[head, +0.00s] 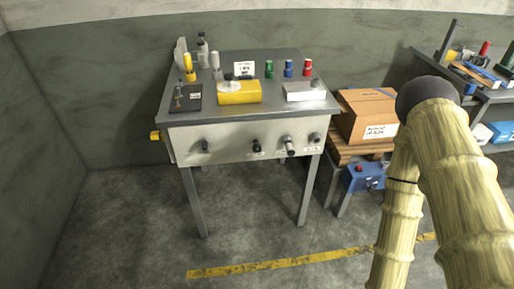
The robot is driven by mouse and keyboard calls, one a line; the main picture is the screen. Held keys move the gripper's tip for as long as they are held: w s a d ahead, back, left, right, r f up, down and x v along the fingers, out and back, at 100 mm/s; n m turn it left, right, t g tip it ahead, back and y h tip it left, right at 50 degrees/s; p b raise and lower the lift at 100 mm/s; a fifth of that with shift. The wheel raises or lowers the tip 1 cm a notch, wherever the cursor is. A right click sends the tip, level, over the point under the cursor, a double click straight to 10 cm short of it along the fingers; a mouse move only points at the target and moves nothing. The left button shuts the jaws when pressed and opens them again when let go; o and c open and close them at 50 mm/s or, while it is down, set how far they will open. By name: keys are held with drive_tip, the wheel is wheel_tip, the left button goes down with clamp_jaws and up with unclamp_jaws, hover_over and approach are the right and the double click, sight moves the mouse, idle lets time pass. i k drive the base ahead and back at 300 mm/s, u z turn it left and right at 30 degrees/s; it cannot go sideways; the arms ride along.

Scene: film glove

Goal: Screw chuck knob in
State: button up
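A metal workbench (290,60) stands ahead, left of centre. Its pale front panel (228,146) carries several dark knobs or fittings: a left knob (205,146), a middle knob (257,145), a larger grey cylindrical knob (289,146) that sticks out, and a right knob (316,138). I cannot tell which is the chuck knob, because the labels are too small to read. A yellow fitting (156,135) sticks out of the bench's left side. My arm fills the right of the view, but my gripper is not in view.
On the bench top are a yellow box (239,93), a grey block (305,92), a black plate (185,99) and several small bottles. A cardboard box (367,115) sits right of the bench, above a blue box (364,177). The floor in front is clear, with a yellow line (270,264).

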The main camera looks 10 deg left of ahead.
sight(256, 148)
drive_tip(key=k, duration=1.3)
drive_tip(key=u, duration=0.6)
drive_tip(key=i, duration=1.45)
drive_tip(key=z, duration=0.6)
